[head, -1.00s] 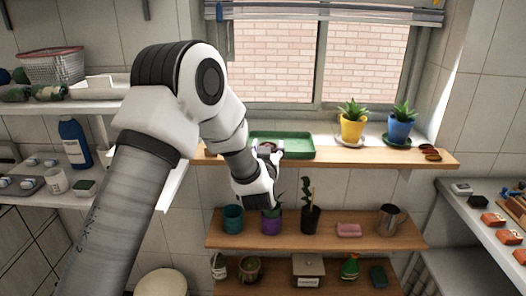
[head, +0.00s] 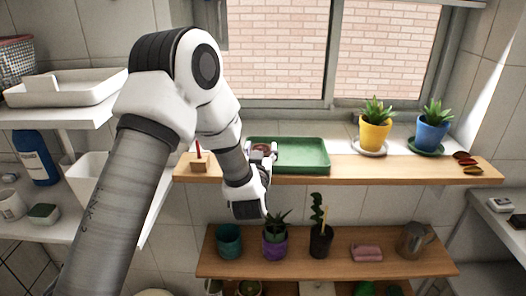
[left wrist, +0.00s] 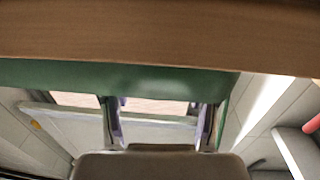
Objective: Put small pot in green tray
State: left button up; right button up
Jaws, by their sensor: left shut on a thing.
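The green tray (head: 305,156) lies on the upper wooden shelf below the window, and its green side (left wrist: 120,78) crosses the left wrist view. My left gripper (head: 262,153) is at the tray's left end, shut on a small pot. Only the pot's brown top (head: 263,148) shows between the purple-grey fingertips; my wrist and fingers hide the rest. The pot overlaps the tray's left part in the head view. I cannot tell whether it touches the tray. My right gripper is not in view.
A red-topped wooden block (head: 199,163) stands left of the tray. A yellow pot (head: 375,136) and a blue pot (head: 432,136) with plants stand to its right. Several pots and a metal jug (head: 412,241) stand on the shelf below. The tray's right part is empty.

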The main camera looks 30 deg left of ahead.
pick_arm(q)
jog(key=shift+w, duration=0.2)
jog(key=o, duration=1.1)
jog(key=shift+a, duration=0.1)
jog(key=shift+o, duration=0.3)
jog(key=shift+s+r, duration=0.1)
jog(key=shift+s, duration=0.1)
jog(key=shift+s+r, duration=0.1)
jog(key=shift+s, duration=0.05)
